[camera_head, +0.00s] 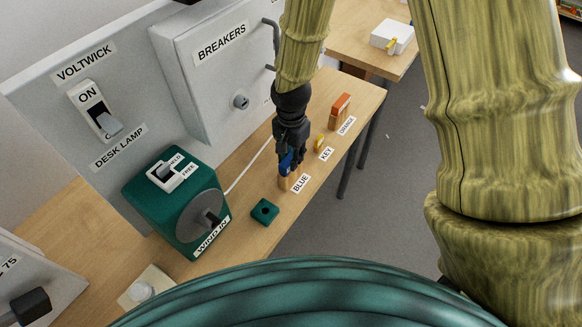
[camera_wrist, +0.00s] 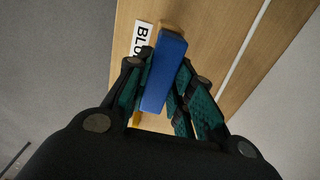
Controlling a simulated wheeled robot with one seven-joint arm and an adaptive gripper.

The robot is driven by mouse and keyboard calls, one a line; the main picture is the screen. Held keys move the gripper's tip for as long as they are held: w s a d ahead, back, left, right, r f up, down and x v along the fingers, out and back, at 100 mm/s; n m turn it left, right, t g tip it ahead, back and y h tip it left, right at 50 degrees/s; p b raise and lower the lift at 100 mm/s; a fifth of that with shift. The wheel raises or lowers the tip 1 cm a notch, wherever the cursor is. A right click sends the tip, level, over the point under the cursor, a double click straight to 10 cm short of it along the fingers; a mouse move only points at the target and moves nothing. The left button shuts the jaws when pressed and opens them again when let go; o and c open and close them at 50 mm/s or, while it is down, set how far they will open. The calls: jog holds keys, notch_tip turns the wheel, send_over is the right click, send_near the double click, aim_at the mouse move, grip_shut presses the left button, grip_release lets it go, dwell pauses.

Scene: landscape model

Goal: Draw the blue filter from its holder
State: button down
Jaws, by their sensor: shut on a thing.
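The blue filter (camera_wrist: 165,72) is a flat blue block between the fingers of my gripper (camera_wrist: 160,92) in the wrist view. In the head view my gripper (camera_head: 288,160) points down, shut on the blue filter (camera_head: 286,163), just above the table by the BLUE label (camera_head: 301,183). The wooden holder (camera_head: 284,183) stands under the filter's lower end and partly shows in the wrist view (camera_wrist: 173,29). I cannot tell how much of the filter is still inside it.
An orange filter (camera_head: 342,100) stands in its holder farther back, with a yellow key (camera_head: 320,141) between. Left are a green winder box (camera_head: 177,203), a small green block with a hole (camera_head: 265,212) and the grey breaker box (camera_head: 215,75). The table's right edge is close.

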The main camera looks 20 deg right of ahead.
jog(key=shift+r+p, duration=0.4)
dwell(0.3)
jog(key=shift+r+p, duration=2.8)
jog(key=shift+r, duration=0.6)
